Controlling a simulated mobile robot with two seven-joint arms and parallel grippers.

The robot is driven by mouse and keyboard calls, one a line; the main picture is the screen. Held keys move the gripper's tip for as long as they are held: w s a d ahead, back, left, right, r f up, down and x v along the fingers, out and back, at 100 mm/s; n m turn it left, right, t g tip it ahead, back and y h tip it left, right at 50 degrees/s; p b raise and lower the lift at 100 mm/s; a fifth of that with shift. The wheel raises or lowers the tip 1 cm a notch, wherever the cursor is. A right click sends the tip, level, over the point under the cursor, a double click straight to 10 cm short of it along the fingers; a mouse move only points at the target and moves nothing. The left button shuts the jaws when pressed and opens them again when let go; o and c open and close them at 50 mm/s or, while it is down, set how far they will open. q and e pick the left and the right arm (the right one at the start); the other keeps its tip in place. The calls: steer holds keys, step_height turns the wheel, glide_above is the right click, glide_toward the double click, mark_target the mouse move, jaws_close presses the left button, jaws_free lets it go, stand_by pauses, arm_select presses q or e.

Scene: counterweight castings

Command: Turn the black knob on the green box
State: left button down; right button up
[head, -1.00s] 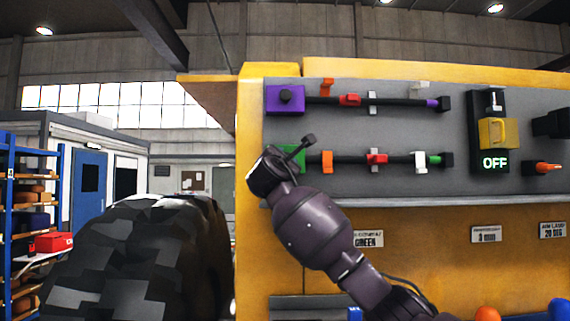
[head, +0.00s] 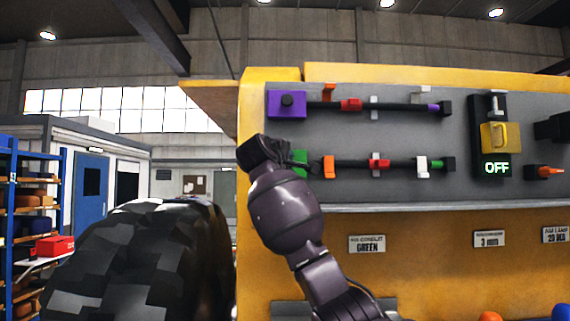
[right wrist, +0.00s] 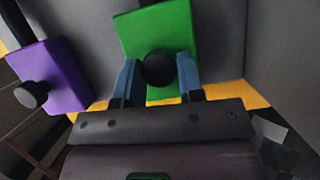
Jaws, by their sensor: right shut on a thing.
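The green box (head: 300,163) sits at the left end of the lower rod on the grey panel, partly hidden behind my right gripper (head: 288,160). In the right wrist view the green box (right wrist: 172,32) fills the upper middle, with the round black knob (right wrist: 158,69) on its face. The two blue fingers of my right gripper (right wrist: 159,72) stand either side of the knob and are shut on it. The knob is hidden in the head view. My left gripper is not in view.
A purple box (head: 287,104) with its own black knob is just above the green box. Coloured clips sit along both rods. A ledge (head: 420,206) runs below the panel.

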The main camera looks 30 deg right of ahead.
steer(key=m+y, duration=0.2)
steer(key=m, duration=0.1)
steer(key=m+y, duration=0.1)
steer(key=m, duration=0.3)
steer(key=shift+d+r+y, duration=0.1)
steer(key=shift+r+y, duration=0.05)
steer(key=shift+y, duration=0.25)
steer(key=shift+m, duration=0.4)
steer(key=o, duration=0.9)
steer(key=shift+s, duration=0.1)
steer(key=shift+r, duration=0.1)
